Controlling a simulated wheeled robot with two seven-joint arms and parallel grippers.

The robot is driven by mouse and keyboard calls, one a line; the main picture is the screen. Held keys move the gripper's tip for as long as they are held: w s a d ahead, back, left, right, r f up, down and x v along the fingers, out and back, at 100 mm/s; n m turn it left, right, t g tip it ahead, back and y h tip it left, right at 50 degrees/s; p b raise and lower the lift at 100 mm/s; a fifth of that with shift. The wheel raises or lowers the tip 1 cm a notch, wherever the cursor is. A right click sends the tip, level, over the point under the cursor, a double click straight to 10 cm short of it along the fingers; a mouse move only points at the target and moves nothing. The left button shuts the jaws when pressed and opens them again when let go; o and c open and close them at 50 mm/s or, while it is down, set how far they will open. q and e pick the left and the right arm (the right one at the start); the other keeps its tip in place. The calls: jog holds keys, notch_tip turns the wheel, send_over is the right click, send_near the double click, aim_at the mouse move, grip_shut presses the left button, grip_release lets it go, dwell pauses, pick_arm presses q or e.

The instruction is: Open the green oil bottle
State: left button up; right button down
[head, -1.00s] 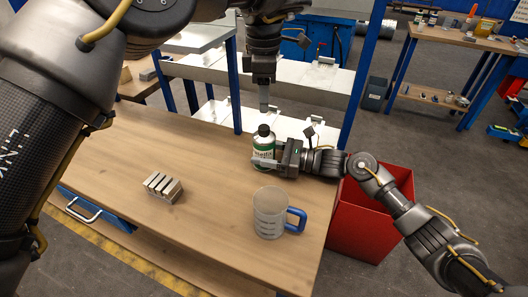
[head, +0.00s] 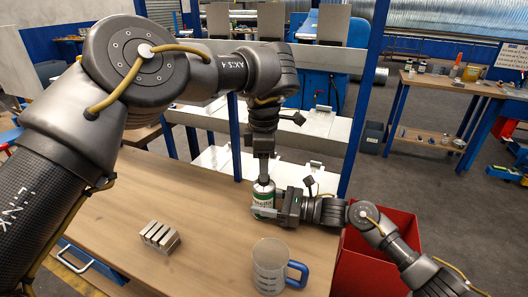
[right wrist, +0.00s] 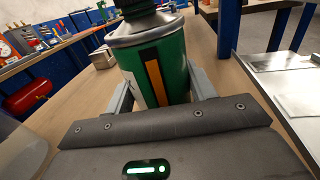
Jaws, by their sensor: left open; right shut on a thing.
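The green oil bottle (head: 263,199), a small can with a green and white label, stands upright on the wooden table near its far right edge. It also shows close up in the right wrist view (right wrist: 172,62), with the top cut off by the frame. My right gripper (head: 268,213) is shut around the bottle's body from the right, one finger on each side. My left gripper (head: 264,176) points straight down at the bottle's top and is open. Its fingers hide the dark cap in the head view, so I cannot tell whether they touch it.
A clear mug with a blue handle (head: 270,266) stands on the table (head: 205,225) in front of the bottle. A ridged metal block (head: 160,237) lies to the left. A red bin (head: 375,245) stands beyond the right edge. A blue post (head: 362,100) rises behind.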

pick_arm(q)
jog(key=shift+f, duration=1.2)
